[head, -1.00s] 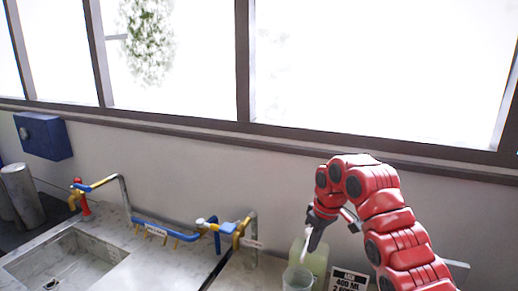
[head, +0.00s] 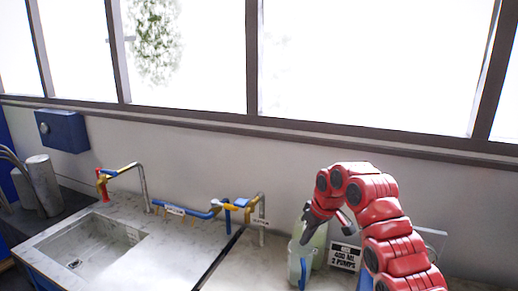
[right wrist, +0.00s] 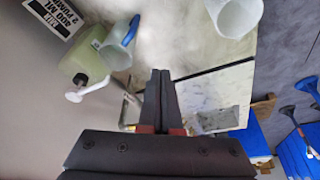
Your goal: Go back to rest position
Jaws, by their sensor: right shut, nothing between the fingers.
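My right gripper (head: 308,222) is at the end of the red arm, over the counter and close to a pale green pump bottle (head: 318,240). In the right wrist view its two dark fingers (right wrist: 160,74) are together with nothing between them. The bottle (right wrist: 84,62) with its white nozzle lies to the left of the fingers there, apart from them. My left gripper is in neither view.
Taps (head: 228,207) and a sink (head: 85,245) are to the left. Another translucent vessel (right wrist: 236,12) shows in the right wrist view.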

